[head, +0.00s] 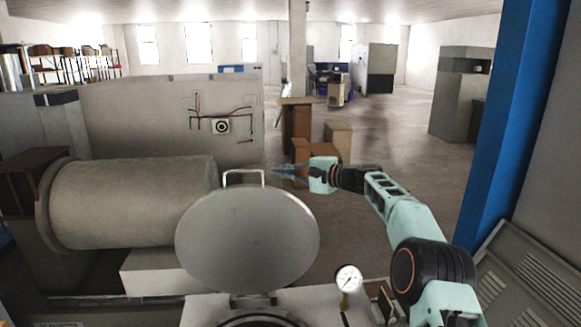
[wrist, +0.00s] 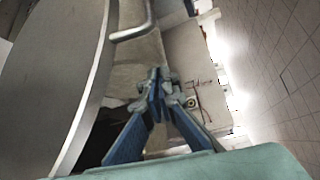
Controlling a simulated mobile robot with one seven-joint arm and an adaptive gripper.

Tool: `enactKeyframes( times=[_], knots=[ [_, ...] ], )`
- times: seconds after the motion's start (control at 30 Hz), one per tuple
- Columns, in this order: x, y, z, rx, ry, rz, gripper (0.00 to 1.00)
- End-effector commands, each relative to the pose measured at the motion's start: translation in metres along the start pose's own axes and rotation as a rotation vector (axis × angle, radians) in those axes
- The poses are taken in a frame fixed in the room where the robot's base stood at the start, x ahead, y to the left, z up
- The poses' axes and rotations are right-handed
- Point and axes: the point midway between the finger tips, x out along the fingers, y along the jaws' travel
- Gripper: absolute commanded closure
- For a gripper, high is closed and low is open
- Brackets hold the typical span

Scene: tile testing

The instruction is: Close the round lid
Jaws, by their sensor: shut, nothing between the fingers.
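The round lid (head: 247,240) is a grey metal disc standing raised on its hinge in the head view, open above the round opening (head: 258,321) at the bottom edge. A pale bar handle (head: 243,173) is on its top edge. In the wrist view the lid (wrist: 50,75) fills the left side, with its handle (wrist: 135,28) at the top. My gripper (head: 275,171) is just right of the handle in the head view, apart from it as far as I can tell. In the wrist view my gripper (wrist: 158,80) is shut and empty, beside the lid's edge.
A large grey cylinder (head: 135,203) lies left of the lid. A pressure gauge (head: 348,279) stands at the lower right of the lid. Brown boxes (head: 337,140) stand on the floor behind my gripper. A blue column (head: 515,125) rises at the right.

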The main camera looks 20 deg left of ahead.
Motion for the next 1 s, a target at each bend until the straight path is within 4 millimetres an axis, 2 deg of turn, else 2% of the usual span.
enactKeyframes(
  times=[0.2, 1.0],
  knots=[
    [0.019, -0.001, 0.001, -0.001, -0.001, 0.001, 1.00],
    [0.004, 0.000, 0.036, 0.000, 0.000, 0.001, 1.00]
  ],
)
